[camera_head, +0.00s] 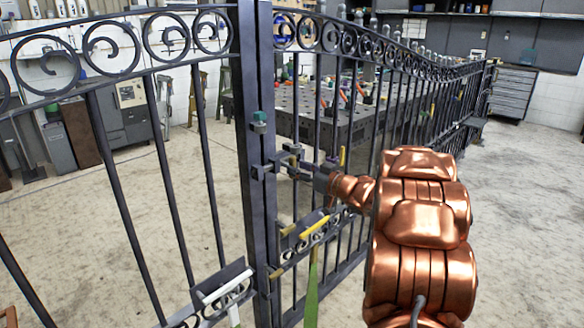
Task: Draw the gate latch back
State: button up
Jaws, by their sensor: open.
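The dark metal scroll gate (245,200) crosses the view, with its upright meeting posts left of centre. Small grey blocks, which look like latch hardware (259,172), sit on the posts at mid height. I cannot tell exactly which part is the latch bolt. My gripper (284,161), at the end of my copper-coloured arm, reaches in from the right. Its fingers are open and close to this hardware. I cannot tell whether they touch it or have part of it between them.
A green-topped block (258,122) sits higher on the post. A perforated work table (350,122) with tools stands behind the gate. Concrete floor (525,200) is clear at right.

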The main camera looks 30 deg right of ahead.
aim_at(292, 178)
jog(key=shift+x, duration=1.6)
jog(key=shift+c, duration=0.3)
grip_shut()
